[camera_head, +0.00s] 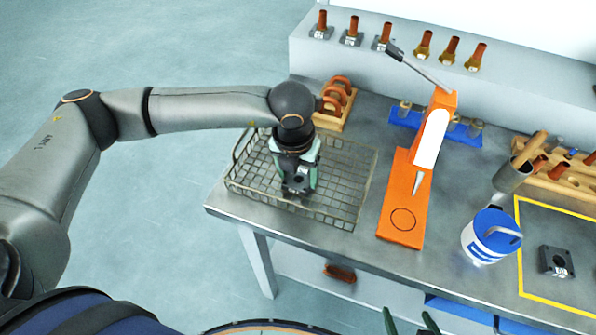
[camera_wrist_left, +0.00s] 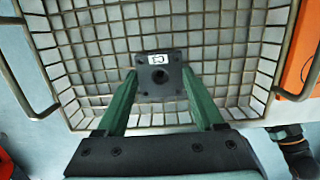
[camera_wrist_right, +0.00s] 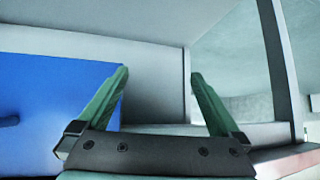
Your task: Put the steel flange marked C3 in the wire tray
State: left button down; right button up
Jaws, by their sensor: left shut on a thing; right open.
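The steel flange marked C3 (camera_wrist_left: 152,82) is a dark square plate with a round hole and a white label. It sits between the green fingers of my left gripper (camera_wrist_left: 160,90), which is shut on it. The wire tray (camera_wrist_left: 215,18) lies below the flange. In the head view the left gripper (camera_head: 298,182) is within the outline of the wire tray (camera_head: 355,180), over its left-middle part. Whether the flange touches the mesh cannot be told. My right gripper (camera_wrist_right: 155,88) is open and empty; its fingertips (camera_head: 410,318) show at the bottom of the head view.
An orange press (camera_head: 405,195) stands right of the tray. A blue-and-white can (camera_head: 490,237) stands further right. Another dark flange (camera_head: 556,262) lies inside a yellow outline. A wooden rack with copper rings (camera_head: 335,108) stands behind the tray. The right wrist view shows a blue panel (camera_wrist_right: 55,100).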

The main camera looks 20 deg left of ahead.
aim_at(295, 186)
pick_arm(q)
jog(key=shift+f, duration=0.15)
grip_release()
jog(key=shift+r, duration=0.45)
notch_tip(295, 186, up, 11)
jog(key=s+b, duration=0.1)
jog(key=shift+s+r, duration=0.2)
jog(key=shift+s, duration=0.15)
